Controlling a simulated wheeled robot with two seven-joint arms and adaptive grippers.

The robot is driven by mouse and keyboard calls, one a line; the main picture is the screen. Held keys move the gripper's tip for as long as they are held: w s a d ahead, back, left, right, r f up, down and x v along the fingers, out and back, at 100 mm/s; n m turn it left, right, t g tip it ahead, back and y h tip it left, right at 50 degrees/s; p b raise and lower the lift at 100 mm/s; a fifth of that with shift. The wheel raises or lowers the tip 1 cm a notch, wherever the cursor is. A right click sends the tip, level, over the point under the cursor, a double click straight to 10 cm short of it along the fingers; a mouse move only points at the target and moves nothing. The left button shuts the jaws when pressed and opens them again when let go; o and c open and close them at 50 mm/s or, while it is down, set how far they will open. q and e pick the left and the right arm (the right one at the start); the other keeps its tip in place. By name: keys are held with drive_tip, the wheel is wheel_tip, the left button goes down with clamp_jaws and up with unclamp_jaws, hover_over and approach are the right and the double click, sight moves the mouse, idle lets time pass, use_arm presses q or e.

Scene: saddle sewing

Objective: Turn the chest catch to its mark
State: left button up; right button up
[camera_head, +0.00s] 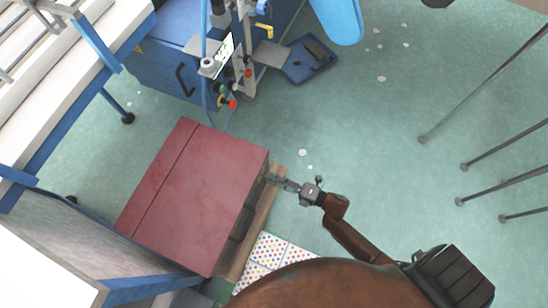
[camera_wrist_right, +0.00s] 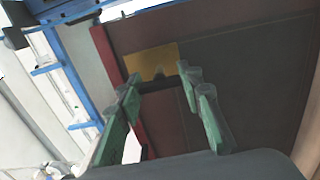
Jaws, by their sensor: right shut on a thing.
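The dark red chest (camera_head: 190,190) stands on the floor left of centre in the head view, its lid shut. In the right wrist view, a yellow plate (camera_wrist_right: 150,60) sits on the chest's dark front. The small dark chest catch (camera_wrist_right: 158,76) is at the plate's lower edge. My right gripper (camera_head: 274,179) reaches the chest's right side from the lower right. Its green fingers (camera_wrist_right: 160,82) are shut on the catch, their tips close to the plate. The catch is too small in the head view to make out. I cannot make out the mark. My left gripper is out of view.
A wooden board (camera_head: 262,222) lies along the chest's right side, near a dotted mat (camera_head: 268,252). A blue cabinet (camera_head: 165,65) and a blue tray (camera_head: 308,60) are behind. Thin dark legs (camera_head: 485,90) stand at right. The green floor between is mostly clear.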

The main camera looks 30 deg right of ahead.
drive_tip(key=o, duration=1.2)
drive_tip(key=shift+c, duration=0.2)
drive_tip(key=v, duration=1.2)
